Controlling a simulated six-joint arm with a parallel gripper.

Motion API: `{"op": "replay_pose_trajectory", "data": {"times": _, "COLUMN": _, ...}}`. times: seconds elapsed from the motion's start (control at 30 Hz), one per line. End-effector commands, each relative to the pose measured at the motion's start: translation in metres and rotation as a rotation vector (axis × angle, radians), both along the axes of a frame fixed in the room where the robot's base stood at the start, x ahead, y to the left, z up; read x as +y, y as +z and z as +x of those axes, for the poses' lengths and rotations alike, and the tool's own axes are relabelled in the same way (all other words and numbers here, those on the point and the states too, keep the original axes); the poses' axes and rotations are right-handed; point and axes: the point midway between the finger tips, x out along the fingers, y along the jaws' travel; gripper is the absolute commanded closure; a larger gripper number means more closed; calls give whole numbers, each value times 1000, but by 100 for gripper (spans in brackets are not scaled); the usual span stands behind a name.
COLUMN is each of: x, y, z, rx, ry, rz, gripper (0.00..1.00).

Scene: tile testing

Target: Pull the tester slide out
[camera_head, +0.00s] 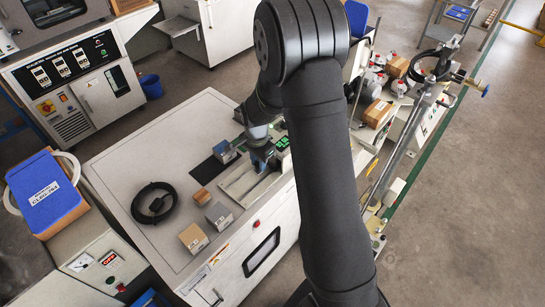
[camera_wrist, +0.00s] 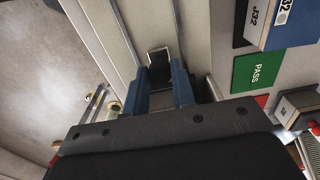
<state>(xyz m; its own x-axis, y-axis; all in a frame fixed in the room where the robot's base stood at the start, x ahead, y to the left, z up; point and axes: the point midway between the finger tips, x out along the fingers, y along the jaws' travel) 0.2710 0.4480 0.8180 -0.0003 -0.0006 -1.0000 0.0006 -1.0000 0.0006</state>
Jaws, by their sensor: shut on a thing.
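The tester slide (camera_wrist: 160,74) shows in the wrist view as a dark upright piece with a pale top edge, in a light channel. My gripper (camera_wrist: 160,92) has its two blue fingers on either side of it, shut on it. In the head view my gripper (camera_head: 262,157) is low over the pale tester (camera_head: 236,187) on the bench. My arm hides much of the tester and the slide in that view.
A green PASS pad (camera_wrist: 259,71) and a blue J32 block (camera_wrist: 284,24) lie to the right in the wrist view. On the bench (camera_head: 125,180) are a black cable coil (camera_head: 154,203), a grey block (camera_head: 219,216) and a tan block (camera_head: 193,238).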

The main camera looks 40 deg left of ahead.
Motion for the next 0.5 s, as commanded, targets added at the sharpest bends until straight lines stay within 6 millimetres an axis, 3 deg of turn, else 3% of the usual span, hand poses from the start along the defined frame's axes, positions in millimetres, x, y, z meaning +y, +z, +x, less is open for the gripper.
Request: {"op": "replay_pose_trajectory", "data": {"times": 0.5, "x": 0, "y": 1, "z": -27, "rx": 0, "ry": 0, "rz": 1, "gripper": 93}}
